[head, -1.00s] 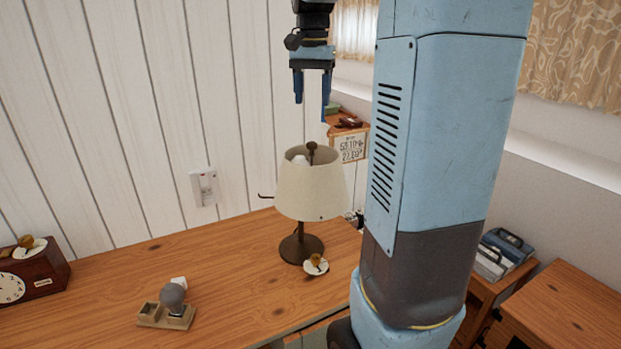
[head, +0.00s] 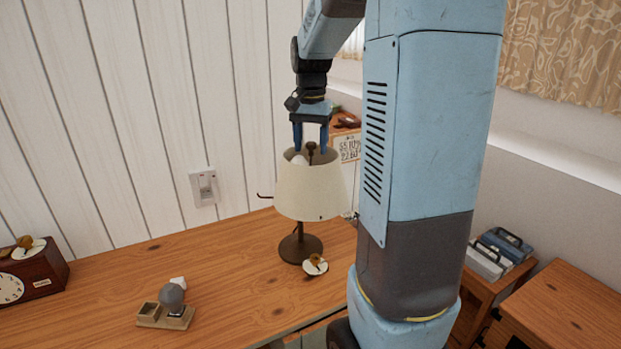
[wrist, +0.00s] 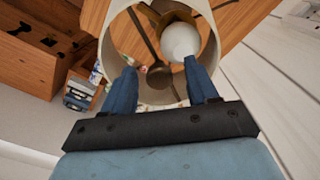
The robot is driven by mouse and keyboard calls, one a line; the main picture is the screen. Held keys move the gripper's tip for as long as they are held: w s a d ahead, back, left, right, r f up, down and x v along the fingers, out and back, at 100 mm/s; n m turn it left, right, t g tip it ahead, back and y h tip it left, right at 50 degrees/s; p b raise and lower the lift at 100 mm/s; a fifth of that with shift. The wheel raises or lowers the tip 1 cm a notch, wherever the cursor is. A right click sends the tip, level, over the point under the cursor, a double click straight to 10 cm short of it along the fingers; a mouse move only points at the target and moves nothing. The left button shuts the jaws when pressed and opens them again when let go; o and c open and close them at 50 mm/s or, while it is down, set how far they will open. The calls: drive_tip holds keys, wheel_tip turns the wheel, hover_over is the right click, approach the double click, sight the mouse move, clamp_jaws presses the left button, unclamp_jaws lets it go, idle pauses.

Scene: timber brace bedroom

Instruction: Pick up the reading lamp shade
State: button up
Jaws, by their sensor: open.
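The reading lamp shade (head: 311,192) is cream, tapered and open at the top. It sits upright on the lamp's dark base (head: 299,246) on the wooden desk. My gripper (head: 311,150) points down at the top of the shade, its two blue fingers apart, with nothing held. In the wrist view my gripper (wrist: 163,80) reaches the near rim of the shade (wrist: 108,58). The white bulb (wrist: 181,41) and dark stem show inside. Whether the fingers touch the rim, I cannot tell.
A small holder with a grey knob (head: 168,307) and a brown clock (head: 28,275) stand left on the desk (head: 235,265). A white disc with a brass knob (head: 315,266) lies beside the lamp base. A calendar (head: 347,148) is behind the shade. The plank wall is close behind.

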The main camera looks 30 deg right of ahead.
drive_tip(key=shift+f, duration=0.5)
drive_tip(key=shift+c, duration=0.4)
clamp_jaws()
